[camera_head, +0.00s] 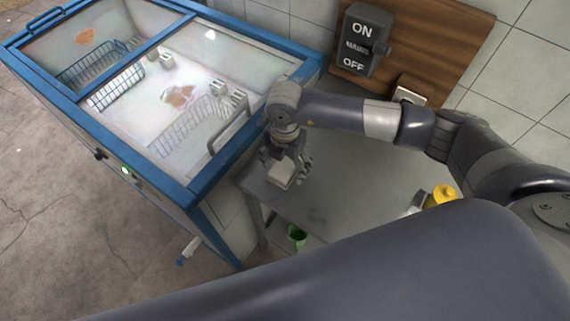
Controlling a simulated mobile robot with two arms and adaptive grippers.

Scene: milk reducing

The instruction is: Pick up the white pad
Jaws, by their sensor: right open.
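The white pad (281,175) lies on the grey table (335,205) near its left end, beside the blue-framed cabinet. My right gripper (289,172) is over the pad, pointing down, with its fingers apart around or just above it. I cannot tell whether the fingers touch the pad. The gripper hides part of the pad's far side. My left gripper is out of view; a large dark arm link of mine crosses the bottom of the picture.
A glass-topped chest (190,195) with a blue frame and wire baskets stands at the left, close to my right gripper. An ON/OFF switch box (364,40) hangs on a wooden board behind. A yellow object (441,195) sits at the table's right. A green container (297,235) stands below the table.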

